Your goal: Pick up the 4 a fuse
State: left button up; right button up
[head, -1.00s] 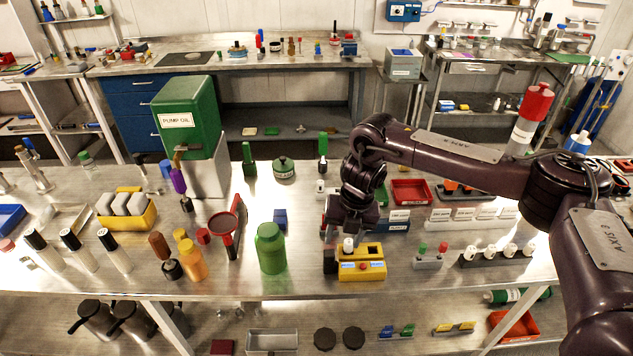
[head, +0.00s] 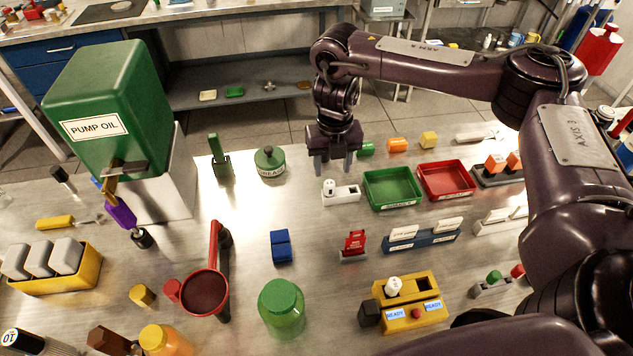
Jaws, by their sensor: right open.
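No label reading 4 A is legible, so I cannot tell which thing is the 4 A fuse. A white cylinder stands upright in a white block (head: 342,193), near my right gripper. Another white cylinder (head: 393,287) stands in the yellow tester box (head: 422,292), which has a red button and "READY" labels. My right gripper (head: 333,165) points down with its fingers apart and empty, at the far side of the white block. I cannot tell its exact height above the table. My left gripper is not in view.
A green tray (head: 392,203) and a red tray (head: 447,195) lie right of the white block. Green, orange (head: 397,145) and yellow pieces lie behind them. A grease tin (head: 270,162) stands left. A blue block (head: 281,246) and green jar (head: 281,308) stand nearer.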

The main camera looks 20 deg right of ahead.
aim_at(330, 183)
jog(key=shift+s+f, duration=0.25)
jog(key=shift+f, duration=0.9)
jog(key=shift+f+p, duration=0.3)
jog(key=shift+p, duration=0.05)
jog(key=f+p, duration=0.1)
jog(key=f, duration=0.1)
jog(key=w+f, duration=0.1)
jog(key=f, duration=0.1)
jog(key=shift+a+f+p, duration=0.15)
jog(key=shift+f+p, duration=0.1)
jog(key=shift+p, duration=0.15)
jog(key=shift+f, duration=0.15)
jog(key=c, duration=0.5)
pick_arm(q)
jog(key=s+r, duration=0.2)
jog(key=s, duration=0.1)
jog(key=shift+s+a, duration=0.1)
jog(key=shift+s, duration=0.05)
pick_arm(e)
jog(key=c, duration=0.6)
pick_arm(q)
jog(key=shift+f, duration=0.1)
pick_arm(e)
jog(key=shift+o, duration=0.2)
